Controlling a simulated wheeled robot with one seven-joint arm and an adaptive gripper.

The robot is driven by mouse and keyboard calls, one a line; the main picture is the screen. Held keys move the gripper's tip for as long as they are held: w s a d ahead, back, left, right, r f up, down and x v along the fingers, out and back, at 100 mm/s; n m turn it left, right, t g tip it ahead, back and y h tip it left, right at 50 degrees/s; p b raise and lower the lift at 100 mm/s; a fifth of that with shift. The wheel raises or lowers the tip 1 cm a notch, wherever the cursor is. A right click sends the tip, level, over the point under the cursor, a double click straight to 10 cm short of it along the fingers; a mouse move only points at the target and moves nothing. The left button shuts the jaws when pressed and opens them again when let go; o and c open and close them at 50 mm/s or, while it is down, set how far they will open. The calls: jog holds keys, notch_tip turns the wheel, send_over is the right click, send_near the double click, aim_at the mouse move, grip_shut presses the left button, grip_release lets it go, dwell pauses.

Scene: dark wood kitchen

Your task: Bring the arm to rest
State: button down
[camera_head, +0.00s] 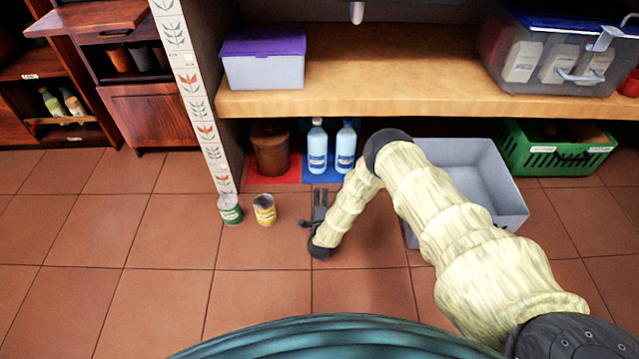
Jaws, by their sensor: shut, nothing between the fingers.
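My gripper (319,198) is at the end of my bent, cream-covered arm, in the middle of the head view. It is shut and empty, with its fingers pointing away toward the space under the counter. It hangs above the tiled floor; its exact height is hard to tell. A yellow can (264,209) and a green can (230,209) stand on the floor to the left of it. The forearm and elbow hide part of a grey open bin (475,178) to the right.
Two blue bottles (317,150) and a brown pot (270,150) stand under the wooden counter (370,62). A green crate (553,150) is at the right. A purple-lidded box (263,62) and a clear container (550,50) sit on the counter. The floor at the left (120,230) is clear.

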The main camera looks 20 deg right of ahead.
jog(key=shift+s, duration=0.2)
